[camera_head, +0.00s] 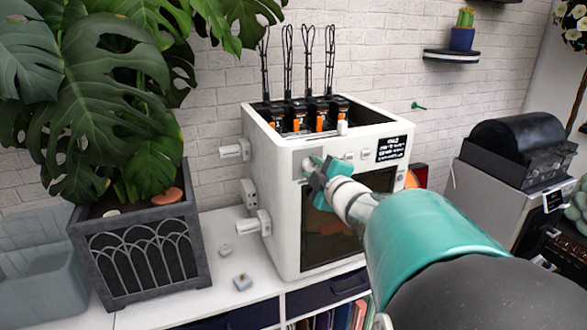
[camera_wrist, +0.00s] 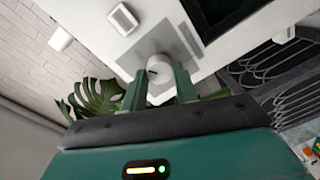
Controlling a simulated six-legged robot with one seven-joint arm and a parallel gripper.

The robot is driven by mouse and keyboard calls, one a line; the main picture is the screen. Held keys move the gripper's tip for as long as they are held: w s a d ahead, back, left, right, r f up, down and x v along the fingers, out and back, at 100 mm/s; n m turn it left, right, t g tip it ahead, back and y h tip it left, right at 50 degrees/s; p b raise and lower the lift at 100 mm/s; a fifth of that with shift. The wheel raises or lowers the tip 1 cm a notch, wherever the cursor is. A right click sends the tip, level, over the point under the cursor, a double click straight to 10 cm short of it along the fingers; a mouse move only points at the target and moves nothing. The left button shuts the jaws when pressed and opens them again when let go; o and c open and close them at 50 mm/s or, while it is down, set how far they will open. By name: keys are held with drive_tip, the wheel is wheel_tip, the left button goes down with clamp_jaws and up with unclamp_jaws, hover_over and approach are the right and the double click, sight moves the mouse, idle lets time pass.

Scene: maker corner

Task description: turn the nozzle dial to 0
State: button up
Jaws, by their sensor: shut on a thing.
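The white boxy machine (camera_head: 285,205) stands on the white counter, with a grey panel and a row of controls along the top of its front. The nozzle dial appears to be the pale round knob (camera_head: 307,163) at the left end of that row. It also shows in the wrist view as a round whitish knob (camera_wrist: 158,66) on a grey plate. My gripper (camera_head: 317,176) is at this knob, its two green fingers on either side of it, shut on it. The fingers partly hide the knob, and its pointer and scale cannot be read.
A large leafy plant in a dark planter (camera_head: 150,250) stands left of the machine. Black-and-orange parts with upright cables (camera_head: 300,110) fill the machine's open top. A black-topped appliance (camera_head: 520,160) stands at right.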

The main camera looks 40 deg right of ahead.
drive_tip(key=n, duration=0.5)
drive_tip(key=shift+w+a, duration=0.1)
drive_tip(key=n, duration=0.5)
drive_tip(key=shift+n+h, duration=0.4)
drive_tip(key=o, duration=0.9)
drive_tip(key=shift+w, duration=0.1)
drive_tip(key=shift+o, duration=0.3)
drive_tip(key=v, duration=1.4)
drive_tip(key=shift+r, duration=0.1)
